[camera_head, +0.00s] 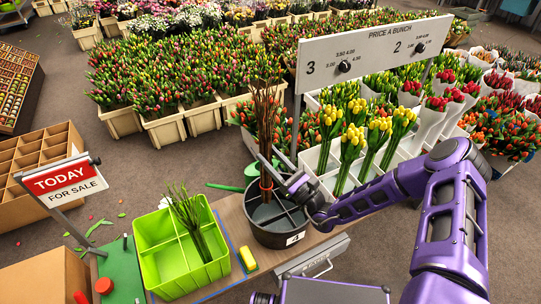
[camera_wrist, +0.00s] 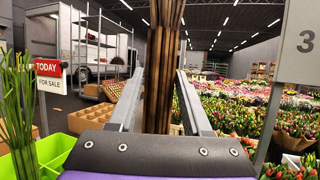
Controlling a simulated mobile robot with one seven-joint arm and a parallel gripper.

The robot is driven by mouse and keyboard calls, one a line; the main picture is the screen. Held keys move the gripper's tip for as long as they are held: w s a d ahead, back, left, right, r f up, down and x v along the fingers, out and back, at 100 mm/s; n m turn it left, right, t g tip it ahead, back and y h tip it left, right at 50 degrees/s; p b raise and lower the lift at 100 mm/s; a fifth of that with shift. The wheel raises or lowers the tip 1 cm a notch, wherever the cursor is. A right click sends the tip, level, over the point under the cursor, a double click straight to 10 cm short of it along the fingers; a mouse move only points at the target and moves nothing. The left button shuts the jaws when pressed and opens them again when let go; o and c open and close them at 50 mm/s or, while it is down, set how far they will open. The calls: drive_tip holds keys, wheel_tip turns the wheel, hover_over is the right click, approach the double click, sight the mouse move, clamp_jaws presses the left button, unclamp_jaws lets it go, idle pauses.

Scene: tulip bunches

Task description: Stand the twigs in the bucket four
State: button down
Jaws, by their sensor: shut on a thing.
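A tall bundle of brown twigs (camera_head: 266,115) with a reddish band low down is roughly upright. Its lower end is inside the opening of a dark round bucket (camera_head: 277,238) labelled 4. I cannot tell whether it touches the bottom. My gripper (camera_head: 277,178) reaches in from the right, just above the bucket rim, and is shut on the twigs. In the wrist view the twigs (camera_wrist: 163,65) rise between both fingers; their lower end is hidden there.
A lime green divided crate (camera_head: 168,275) with green stems stands left of the bucket. A yellow sponge-like block (camera_head: 248,259) lies between them. A price board (camera_head: 372,50) and yellow tulips (camera_head: 355,138) stand close behind my arm. A "TODAY FOR SALE" sign (camera_head: 62,181) is at left.

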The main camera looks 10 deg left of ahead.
sight(271, 193)
wheel_tip(271, 193, down, 14)
drive_tip(key=b, duration=0.9)
drive_tip(key=shift+b, duration=0.3)
drive_tip(key=shift+f, duration=1.15)
unclamp_jaws()
drive_tip(key=s+d+f+p, duration=0.1)
drive_tip(key=s+d, duration=0.7)
drive_tip(key=d, duration=0.4)
drive_tip(key=shift+s+d, duration=0.15)
drive_tip(key=shift+f, duration=0.1)
